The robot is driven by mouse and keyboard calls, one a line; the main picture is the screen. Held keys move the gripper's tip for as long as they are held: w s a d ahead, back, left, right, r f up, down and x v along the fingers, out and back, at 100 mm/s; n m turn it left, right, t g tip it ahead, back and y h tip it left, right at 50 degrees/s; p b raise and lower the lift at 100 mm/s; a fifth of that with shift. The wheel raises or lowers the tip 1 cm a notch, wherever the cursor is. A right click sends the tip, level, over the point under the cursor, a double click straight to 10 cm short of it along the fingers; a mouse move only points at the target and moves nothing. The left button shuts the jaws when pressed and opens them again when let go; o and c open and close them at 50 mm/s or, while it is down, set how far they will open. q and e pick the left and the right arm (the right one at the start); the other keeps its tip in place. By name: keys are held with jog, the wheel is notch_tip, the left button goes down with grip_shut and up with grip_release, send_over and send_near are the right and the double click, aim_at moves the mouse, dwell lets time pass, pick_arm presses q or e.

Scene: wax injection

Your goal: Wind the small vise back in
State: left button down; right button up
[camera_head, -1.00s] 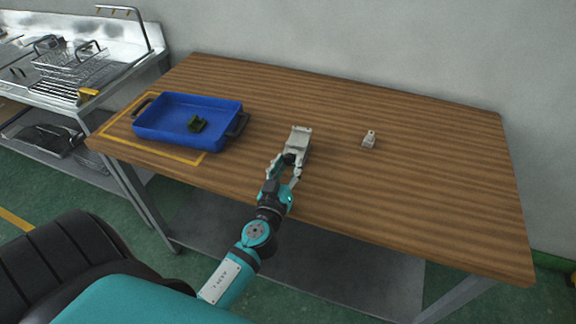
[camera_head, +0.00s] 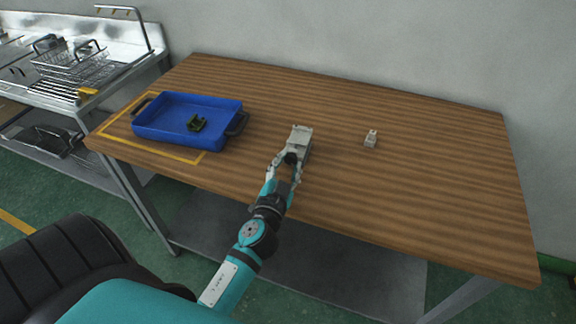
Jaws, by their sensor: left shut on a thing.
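The small vise (camera_head: 301,134) is a light grey block on the wooden table, just right of the blue tray. My left gripper (camera_head: 290,159) is at the near end of the vise, its fingers shut around a small dark round part there, which looks like the vise's knob. The fingers hide part of that end, and the gap between the vise's jaws is too small to tell. My right gripper is not in view.
A small pale block (camera_head: 370,139) stands right of the vise. A metal sink bench (camera_head: 110,75) with wire baskets is at left.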

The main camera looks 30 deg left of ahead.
pick_arm(q)
jog(key=m, duration=0.6)
jog(key=shift+r, duration=0.1)
jog(key=m+p, duration=0.1)
jog(key=m, duration=0.5)
jog(key=shift+m, duration=0.4)
jog(key=m+p, duration=0.1)
jog(key=m, duration=0.5)
jog(key=shift+r, duration=0.1)
jog(key=m+p, duration=0.1)
jog(key=m, duration=0.3)
jog(key=shift+m+p, duration=0.5)
jog(key=shift+m, duration=0.4)
